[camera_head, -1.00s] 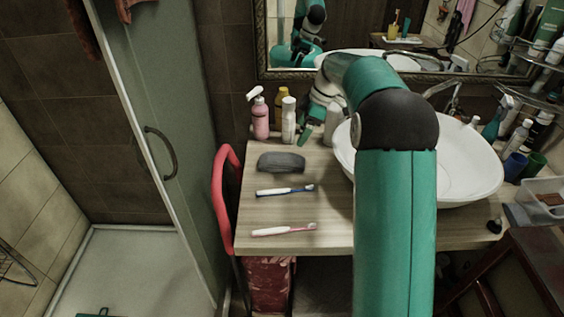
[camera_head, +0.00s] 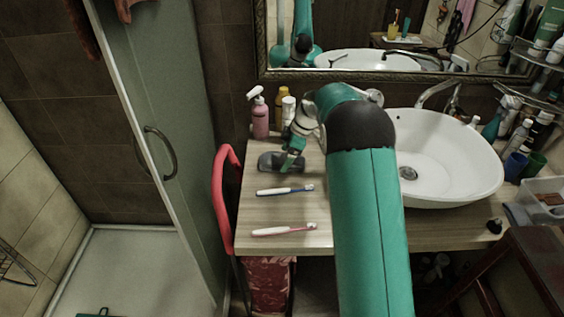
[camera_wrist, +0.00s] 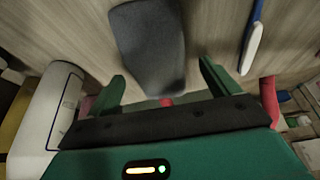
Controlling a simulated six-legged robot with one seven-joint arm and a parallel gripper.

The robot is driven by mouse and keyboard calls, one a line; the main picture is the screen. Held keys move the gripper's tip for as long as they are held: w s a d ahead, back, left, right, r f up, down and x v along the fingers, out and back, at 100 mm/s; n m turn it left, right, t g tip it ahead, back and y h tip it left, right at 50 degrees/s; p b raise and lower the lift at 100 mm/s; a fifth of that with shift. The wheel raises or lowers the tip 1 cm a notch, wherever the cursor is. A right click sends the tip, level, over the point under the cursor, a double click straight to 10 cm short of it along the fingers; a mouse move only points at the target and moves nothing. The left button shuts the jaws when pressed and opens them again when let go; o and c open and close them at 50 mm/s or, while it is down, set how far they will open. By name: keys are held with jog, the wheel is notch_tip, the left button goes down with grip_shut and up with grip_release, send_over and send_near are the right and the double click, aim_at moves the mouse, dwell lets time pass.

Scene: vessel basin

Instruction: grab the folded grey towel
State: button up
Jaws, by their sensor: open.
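The folded grey towel (camera_head: 270,161) lies flat on the wooden counter, behind the two toothbrushes. In the head view my gripper (camera_head: 287,165) is over the towel's right part and hides some of it. In the wrist view the grey towel (camera_wrist: 150,45) lies ahead of and between the two green fingers of my gripper (camera_wrist: 160,82). The fingers are spread apart, with nothing between them that they touch. I cannot tell the exact height of the fingertips above the counter.
A blue-white toothbrush (camera_head: 285,191) and a red-white toothbrush (camera_head: 284,230) lie in front of the towel. A pink bottle (camera_head: 260,118) and other bottles stand behind. The white sink (camera_head: 450,165) is to the right. A red-framed chair (camera_head: 222,200) stands at the left edge.

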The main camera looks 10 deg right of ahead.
jog(key=shift+x, duration=0.8)
jog(key=c, duration=1.1)
jog(key=shift+o, duration=0.2)
jog(key=shift+r, duration=0.1)
